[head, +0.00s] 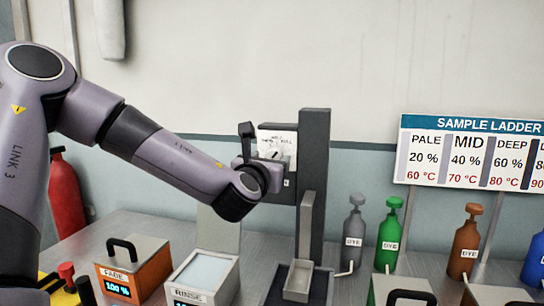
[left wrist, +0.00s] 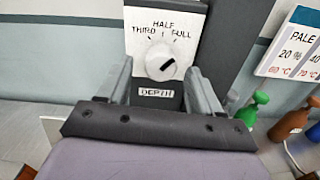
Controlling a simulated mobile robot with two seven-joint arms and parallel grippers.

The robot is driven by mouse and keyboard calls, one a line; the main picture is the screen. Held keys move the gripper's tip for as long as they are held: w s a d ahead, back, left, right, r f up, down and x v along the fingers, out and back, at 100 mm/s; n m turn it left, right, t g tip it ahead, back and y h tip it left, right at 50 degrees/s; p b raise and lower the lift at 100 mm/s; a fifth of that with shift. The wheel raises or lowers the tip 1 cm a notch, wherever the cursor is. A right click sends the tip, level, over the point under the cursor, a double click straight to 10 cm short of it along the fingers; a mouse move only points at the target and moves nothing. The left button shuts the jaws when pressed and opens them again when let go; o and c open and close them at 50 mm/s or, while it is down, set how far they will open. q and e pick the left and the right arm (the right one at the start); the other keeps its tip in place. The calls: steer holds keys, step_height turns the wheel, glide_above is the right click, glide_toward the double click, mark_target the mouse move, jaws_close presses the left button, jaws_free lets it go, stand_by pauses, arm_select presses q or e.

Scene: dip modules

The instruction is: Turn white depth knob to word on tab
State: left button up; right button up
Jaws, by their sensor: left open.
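The white depth knob (left wrist: 164,62) sits on a white dial plate (left wrist: 188,22) marked THIRD at left, HALF at top and FULL at right. Its dark mark slants up to the right, toward the FULL side. A DEPTH label (left wrist: 157,92) is below it. My left gripper (left wrist: 160,72) is open, with one finger on each side of the knob; I cannot tell if they touch it. In the head view the left gripper (head: 274,166) is in front of the dial plate (head: 279,139) and partly hides it. No tab with a readable word shows. My right gripper is out of view.
The dial is on a dark upright post (head: 314,185) with a small metal tray (head: 298,281) low in front. A RINSE box (head: 204,276) and an orange FADE box (head: 135,267) stand left. Grey (head: 354,235) and green (head: 389,237) bottles stand right, below the sample ladder sign (head: 470,152).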

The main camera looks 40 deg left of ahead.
arm_select(q)
steer(key=shift+x, duration=1.05)
steer(key=c, duration=1.1)
steer(key=shift+o, duration=0.2)
